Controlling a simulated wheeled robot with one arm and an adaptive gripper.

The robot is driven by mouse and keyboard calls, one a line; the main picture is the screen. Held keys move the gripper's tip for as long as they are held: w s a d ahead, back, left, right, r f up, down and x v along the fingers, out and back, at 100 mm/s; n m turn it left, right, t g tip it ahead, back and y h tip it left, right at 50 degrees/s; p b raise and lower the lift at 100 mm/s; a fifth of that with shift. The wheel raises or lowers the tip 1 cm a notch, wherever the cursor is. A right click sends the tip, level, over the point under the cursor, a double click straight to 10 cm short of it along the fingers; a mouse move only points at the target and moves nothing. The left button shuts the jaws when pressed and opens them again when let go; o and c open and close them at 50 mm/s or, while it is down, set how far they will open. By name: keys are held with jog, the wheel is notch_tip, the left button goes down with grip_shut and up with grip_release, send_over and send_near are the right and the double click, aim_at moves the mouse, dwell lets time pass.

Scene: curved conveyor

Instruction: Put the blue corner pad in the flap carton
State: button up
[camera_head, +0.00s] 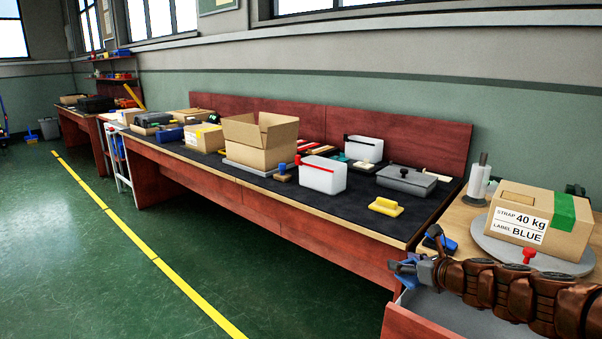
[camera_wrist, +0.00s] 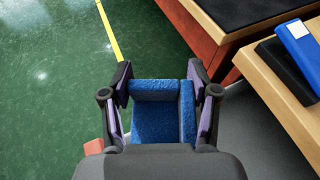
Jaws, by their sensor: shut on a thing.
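My gripper (camera_head: 408,269) is at the lower right of the head view, above the floor beside the near bench. In the wrist view my gripper (camera_wrist: 160,103) is shut on the blue corner pad (camera_wrist: 155,122), an L-shaped blue piece between the two fingers. The pad also shows partly in the head view (camera_head: 402,268). The flap carton (camera_head: 262,157) stands on the dark-topped long bench, well away from my gripper. It is a brown box with its flaps up and its top open. Its inside bottom is hidden.
A labelled closed box (camera_head: 540,222) sits on a round grey plate (camera_head: 490,243) at the right. Another blue item (camera_head: 440,240) lies near it. White bins (camera_head: 323,176), a grey lidded case (camera_head: 406,181) and a yellow block (camera_head: 385,207) stand on the long bench. The green floor is clear.

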jog(key=a+r+m+h+b, duration=0.1)
jog(key=a+r, duration=0.1)
jog(key=a, duration=0.6)
jog(key=shift+s+a+t+h, duration=0.2)
jog(key=shift+a+t+h, duration=0.1)
jog(key=shift+m, duration=0.3)
jog(key=r+p, duration=2.7)
jog(key=shift+d+r, duration=0.2)
jog(key=shift+r, duration=0.1)
jog(key=shift+f, duration=0.1)
